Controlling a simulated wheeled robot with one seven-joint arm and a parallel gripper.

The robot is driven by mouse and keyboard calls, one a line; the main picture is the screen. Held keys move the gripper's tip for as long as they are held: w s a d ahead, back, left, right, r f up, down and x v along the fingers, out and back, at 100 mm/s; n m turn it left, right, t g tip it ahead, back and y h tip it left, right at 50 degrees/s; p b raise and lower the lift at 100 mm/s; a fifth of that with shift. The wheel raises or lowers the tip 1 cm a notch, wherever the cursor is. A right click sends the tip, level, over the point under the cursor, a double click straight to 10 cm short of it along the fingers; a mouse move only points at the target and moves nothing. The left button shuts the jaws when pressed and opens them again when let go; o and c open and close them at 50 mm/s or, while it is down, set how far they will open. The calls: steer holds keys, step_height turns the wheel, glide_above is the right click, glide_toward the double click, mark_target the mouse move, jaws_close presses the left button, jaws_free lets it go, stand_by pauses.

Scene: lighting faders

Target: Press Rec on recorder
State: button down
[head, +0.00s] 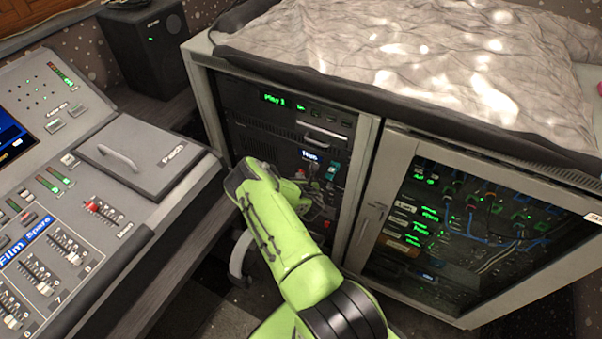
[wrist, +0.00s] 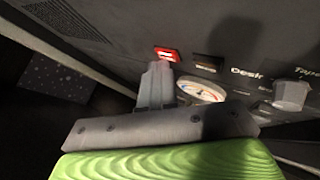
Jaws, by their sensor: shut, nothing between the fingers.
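In the wrist view, a small lit red button (wrist: 168,54) is set in the dark face of a rack unit (wrist: 130,30). Its lettering is too small to read. My gripper (wrist: 162,68) is shut and empty, its fingertips right at the lower edge of the red button. I cannot tell whether they touch it. In the head view my green arm reaches to the left rack bay (head: 290,130) and hides the gripper and the red button.
A round dial gauge (wrist: 200,90) and a grey knob (wrist: 291,94) are right of the fingers. In the head view, the mixing desk (head: 120,215) stands left, a glass-fronted rack door (head: 385,260) right, and a grey cloth (head: 400,50) covers the cabinet top.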

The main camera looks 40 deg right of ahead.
steer(key=shift+s+a, duration=0.25)
steer(key=shift+a, duration=0.45)
steer(key=shift+b, duration=0.3)
steer(key=a+b, duration=0.1)
steer(key=s+a+b, duration=0.1)
steer(key=a, duration=0.1)
steer(key=a+b, duration=0.1)
steer(key=shift+s+a, duration=0.35)
stand_by(0.3)
